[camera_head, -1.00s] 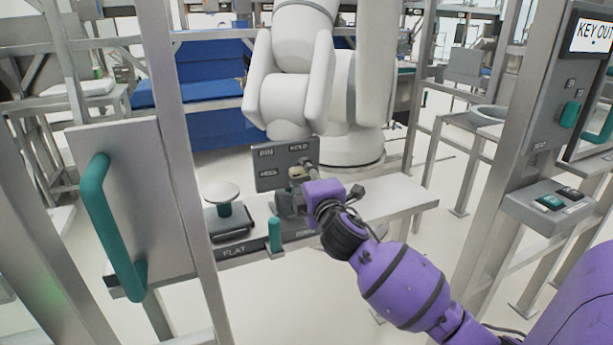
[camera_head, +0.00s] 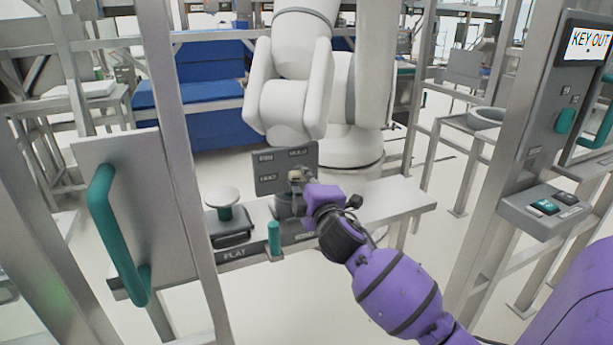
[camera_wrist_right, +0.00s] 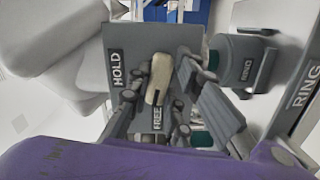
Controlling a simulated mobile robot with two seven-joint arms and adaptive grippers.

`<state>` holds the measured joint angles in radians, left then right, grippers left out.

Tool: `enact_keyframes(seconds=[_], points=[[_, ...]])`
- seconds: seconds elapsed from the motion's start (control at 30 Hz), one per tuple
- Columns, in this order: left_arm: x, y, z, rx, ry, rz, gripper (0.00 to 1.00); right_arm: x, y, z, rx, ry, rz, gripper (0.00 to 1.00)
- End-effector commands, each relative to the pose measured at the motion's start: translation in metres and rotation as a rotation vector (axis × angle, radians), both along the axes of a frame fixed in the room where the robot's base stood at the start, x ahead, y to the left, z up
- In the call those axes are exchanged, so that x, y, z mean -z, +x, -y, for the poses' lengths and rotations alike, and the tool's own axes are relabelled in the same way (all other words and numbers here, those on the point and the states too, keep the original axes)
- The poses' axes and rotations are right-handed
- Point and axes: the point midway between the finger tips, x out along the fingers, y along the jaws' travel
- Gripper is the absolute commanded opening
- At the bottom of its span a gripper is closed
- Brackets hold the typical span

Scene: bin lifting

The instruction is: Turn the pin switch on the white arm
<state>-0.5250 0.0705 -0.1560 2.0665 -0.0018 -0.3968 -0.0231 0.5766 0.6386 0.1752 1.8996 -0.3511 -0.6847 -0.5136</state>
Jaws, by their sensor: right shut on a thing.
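The white arm (camera_head: 290,95) stands behind the bench in the head view, with a dark grey plate (camera_head: 268,160) below its wrist. The cream pin switch (camera_head: 295,175) sits on this plate. In the wrist view the cream switch (camera_wrist_right: 159,76) shows between the HOLD label (camera_wrist_right: 116,68) and the FREE label (camera_wrist_right: 157,118), its slotted end near FREE. My right gripper (camera_head: 305,178) is at the plate, shut on the switch, with its fingers (camera_wrist_right: 160,95) on both sides of it. My left gripper is not in view.
A bench (camera_head: 395,198) holds a round-topped stand (camera_head: 222,198) by a FLAT label and a teal peg (camera_head: 274,238). A panel with a teal handle (camera_head: 112,235) stands at left. A post with a KEY OUT screen (camera_head: 590,40) and button box (camera_head: 545,210) stands at right.

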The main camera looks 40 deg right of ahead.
Motion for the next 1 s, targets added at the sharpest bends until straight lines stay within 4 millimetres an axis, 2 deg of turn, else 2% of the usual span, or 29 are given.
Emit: enact_keyframes(seconds=[0.03, 0.37, 1.0], points=[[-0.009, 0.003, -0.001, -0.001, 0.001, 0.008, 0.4, -0.005, 0.0, 0.0, 0.002, 0.042, 0.011, 0.0], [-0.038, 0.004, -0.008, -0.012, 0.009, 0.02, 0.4, -0.006, 0.0, 0.0, 0.001, 0.343, 0.084, 0.0], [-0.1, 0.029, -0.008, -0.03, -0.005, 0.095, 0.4, -0.007, 0.0, 0.0, 0.0, 0.931, 0.229, 0.0]])
